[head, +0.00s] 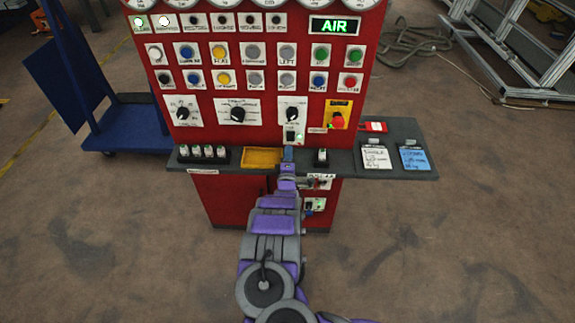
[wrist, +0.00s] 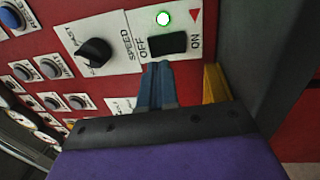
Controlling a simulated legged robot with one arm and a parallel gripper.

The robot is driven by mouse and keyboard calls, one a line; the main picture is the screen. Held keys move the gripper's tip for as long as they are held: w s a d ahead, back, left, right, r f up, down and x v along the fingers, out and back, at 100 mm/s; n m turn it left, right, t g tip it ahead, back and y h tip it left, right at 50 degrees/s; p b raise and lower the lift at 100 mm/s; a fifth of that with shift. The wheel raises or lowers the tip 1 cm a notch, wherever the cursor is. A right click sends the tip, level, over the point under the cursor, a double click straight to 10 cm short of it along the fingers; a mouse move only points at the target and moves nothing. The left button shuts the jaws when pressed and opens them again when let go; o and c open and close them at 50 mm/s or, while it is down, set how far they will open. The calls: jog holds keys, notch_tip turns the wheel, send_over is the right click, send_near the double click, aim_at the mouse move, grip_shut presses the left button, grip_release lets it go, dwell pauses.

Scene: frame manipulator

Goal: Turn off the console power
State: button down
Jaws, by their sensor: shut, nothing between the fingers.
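The red console (head: 210,145) stands in front of me, with rows of buttons and knobs. Its power switch is a black rocker (wrist: 166,44) on a white plate marked OFF and ON in the wrist view, with a lit green lamp (wrist: 163,18) beside it. In the head view the switch plate (head: 291,135) sits below a rotary knob. My gripper (head: 288,152) is shut and empty, just below the plate. Its blue fingertips (wrist: 158,70) lie close to the rocker's edge, near the OFF side; whether they touch cannot be told.
A black speed knob (wrist: 95,52) is beside the switch plate. A red emergency button (head: 337,120) is to the right. A yellow tray (head: 262,158) lies on the grey shelf (head: 400,130), left of my gripper. A blue cart (head: 122,125) stands at the left.

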aim_at(290, 135)
jog(key=shift+w+r+b, duration=0.25)
jog(key=shift+w+b, duration=0.25)
jog(key=shift+w, duration=0.8)
jog(key=shift+w+r+b, duration=0.2)
jog(key=shift+w+b, duration=0.3)
jog(key=shift+w, duration=0.75)
jog(key=shift+r, duration=0.1)
jog(key=shift+w+r+p, duration=0.2)
jog(key=shift+r+p, duration=0.2)
jog(key=shift+p, duration=0.8)
jog(key=shift+f+b, duration=0.3)
jog(key=shift+d, duration=0.1)
